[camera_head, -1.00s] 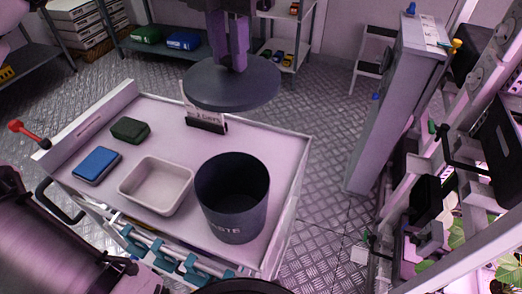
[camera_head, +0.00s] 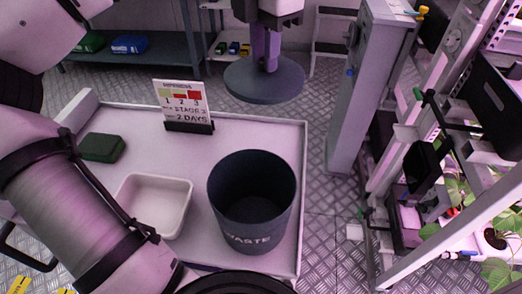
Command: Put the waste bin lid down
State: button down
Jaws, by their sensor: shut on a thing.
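The waste bin lid (camera_head: 266,88) is a dark grey round disc, held level in the air. My gripper (camera_head: 265,62) is shut on its top, with both fingers pointing down at the middle of the lid. In the picture the lid shows above and beyond the dark waste bin (camera_head: 252,212), which stands upright on the pale cart top (camera_head: 215,243). The bin is open at the top and reads "WASTE"; its inside looks empty, though its bottom is dark.
A white tray (camera_head: 156,204) and a green box (camera_head: 102,147) are left of the bin. A sign (camera_head: 183,103) stands at the cart's back. A grey cabinet (camera_head: 361,90) and plant rack are on the right. A narrow clear strip of cart lies right of the bin.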

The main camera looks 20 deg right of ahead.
jog(key=shift+w+d+f, duration=0.1)
jog(key=shift+d+f, duration=0.05)
jog(key=shift+f, duration=0.4)
notch_tip(320, 180, down, 19)
jog(key=shift+f, duration=0.15)
jog(key=shift+f, duration=0.15)
jog(key=shift+f, duration=0.1)
jog(key=c, duration=1.3)
grip_release()
jog(key=shift+r, duration=0.2)
notch_tip(320, 180, up, 12)
jog(key=shift+r, duration=0.1)
